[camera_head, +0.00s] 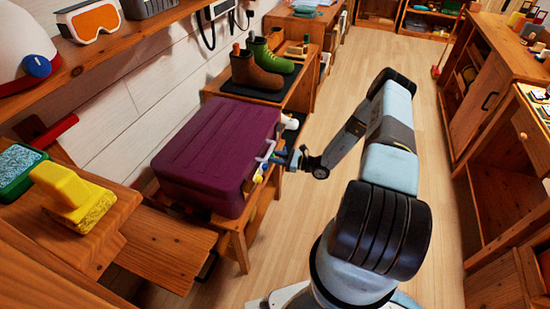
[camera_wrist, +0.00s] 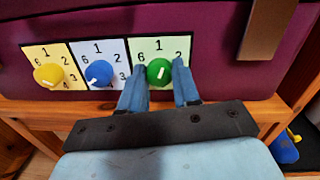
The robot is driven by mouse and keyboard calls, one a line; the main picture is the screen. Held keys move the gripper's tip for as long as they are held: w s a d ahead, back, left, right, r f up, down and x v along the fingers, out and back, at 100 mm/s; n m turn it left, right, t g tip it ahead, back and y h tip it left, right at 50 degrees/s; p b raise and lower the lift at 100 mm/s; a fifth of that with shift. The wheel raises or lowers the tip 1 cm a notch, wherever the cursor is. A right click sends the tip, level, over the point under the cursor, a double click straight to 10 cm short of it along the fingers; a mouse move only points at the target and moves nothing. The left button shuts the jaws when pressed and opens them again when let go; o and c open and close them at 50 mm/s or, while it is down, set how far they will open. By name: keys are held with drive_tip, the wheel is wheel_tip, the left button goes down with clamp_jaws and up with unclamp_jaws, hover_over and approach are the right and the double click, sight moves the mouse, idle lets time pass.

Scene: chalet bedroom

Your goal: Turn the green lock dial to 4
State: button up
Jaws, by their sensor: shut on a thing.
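A purple suitcase (camera_head: 215,145) lies on a wooden bench, and its side fills the wrist view (camera_wrist: 215,60). Three dials sit in a row on that side: yellow (camera_wrist: 48,75), blue (camera_wrist: 99,73) and green (camera_wrist: 159,71). The green dial is at the right, on a pale green plate (camera_wrist: 160,46) showing 1 on top, 6 at left and 2 at right. Its lower numbers are hidden. A short white mark shows on the green knob, nearly upright; which number it marks I cannot tell. My gripper (camera_wrist: 160,78) is shut on the green knob, one blue finger each side.
A metal strap (camera_wrist: 265,28) hangs down the suitcase right of the green dial. Boots (camera_head: 257,72) stand on the bench behind the suitcase. A yellow brush (camera_head: 75,200) lies on the wooden top at left. The floor (camera_head: 430,190) right of my arm is clear.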

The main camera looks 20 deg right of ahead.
drive_tip(key=shift+s+d+f+m+t+h, duration=0.1)
drive_tip(key=shift+m+t+h, duration=0.15)
drive_tip(key=shift+m, duration=5.3)
drive_tip(key=shift+a+f+m+t+h, duration=0.1)
drive_tip(key=shift+m+t+h, duration=0.1)
drive_tip(key=shift+m, duration=5.3)
drive_tip(key=shift+s+d+f+m+t+h, duration=0.15)
drive_tip(key=shift+m+t, duration=0.1)
drive_tip(key=shift+m, duration=5.3)
drive_tip(key=o, duration=0.8)
drive_tip(key=shift+c, duration=0.2)
drive_tip(key=o, duration=0.3)
drive_tip(key=shift+w+r, duration=0.1)
drive_tip(key=shift+w, duration=0.05)
